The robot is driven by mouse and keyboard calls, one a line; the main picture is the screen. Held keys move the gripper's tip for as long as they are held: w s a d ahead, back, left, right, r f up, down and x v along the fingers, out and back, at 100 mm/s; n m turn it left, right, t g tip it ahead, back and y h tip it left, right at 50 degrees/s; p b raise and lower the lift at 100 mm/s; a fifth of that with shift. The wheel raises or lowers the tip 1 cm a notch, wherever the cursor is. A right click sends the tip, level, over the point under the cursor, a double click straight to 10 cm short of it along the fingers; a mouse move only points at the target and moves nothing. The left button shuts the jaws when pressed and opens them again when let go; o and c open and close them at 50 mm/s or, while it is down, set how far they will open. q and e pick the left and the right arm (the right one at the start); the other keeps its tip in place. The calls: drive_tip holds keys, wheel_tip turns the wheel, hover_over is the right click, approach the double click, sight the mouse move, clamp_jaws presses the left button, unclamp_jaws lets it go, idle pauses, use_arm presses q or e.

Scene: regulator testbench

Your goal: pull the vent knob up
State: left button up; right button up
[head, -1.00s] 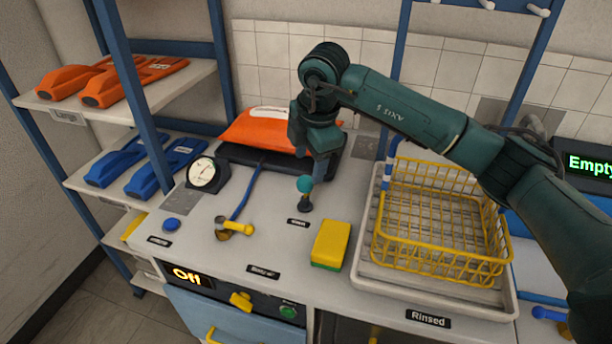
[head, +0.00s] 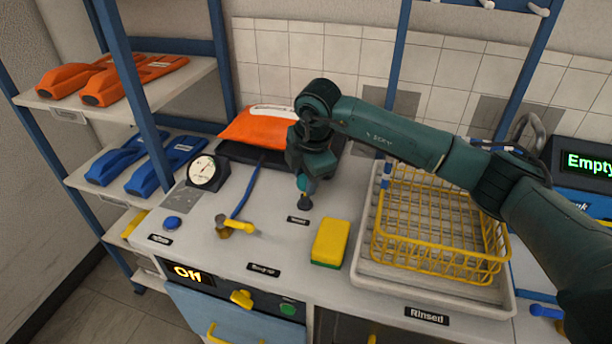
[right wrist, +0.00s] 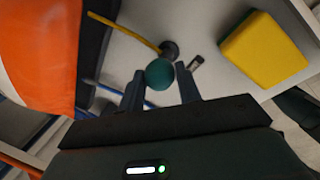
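The vent knob (head: 302,184) is a small teal ball on a short dark stem on the bench top; the ball also shows in the right wrist view (right wrist: 160,74). My right gripper (head: 306,172) points down at the knob from above. In the right wrist view its two fingers (right wrist: 159,80) stand apart, one on each side of the ball, with a small gap visible. I cannot tell how deep the ball sits between them. The gripper hides part of the ball in the head view. My left gripper is not in view.
A gauge (head: 207,171), a yellow-handled valve (head: 236,226) and a blue button (head: 172,223) are left of the knob. A yellow sponge (head: 330,242) lies in front right. An orange bag (head: 255,129) lies behind. A yellow basket (head: 440,260) stands to the right.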

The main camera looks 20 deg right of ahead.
sight(304, 175)
clamp_jaws()
drive_tip(key=v, duration=0.1)
drive_tip(key=p+v, duration=0.1)
drive_tip(key=v, duration=0.1)
drive_tip(key=shift+w+r, duration=0.2)
drive_tip(key=shift+w, duration=0.2)
drive_tip(key=shift+o, duration=1.3)
unclamp_jaws()
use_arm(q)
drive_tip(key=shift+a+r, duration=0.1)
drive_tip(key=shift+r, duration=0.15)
use_arm(e)
drive_tip(key=shift+o, duration=1.1)
use_arm(q)
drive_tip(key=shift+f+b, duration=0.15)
drive_tip(key=shift+b, duration=0.5)
use_arm(e)
drive_tip(key=v, duration=1.3)
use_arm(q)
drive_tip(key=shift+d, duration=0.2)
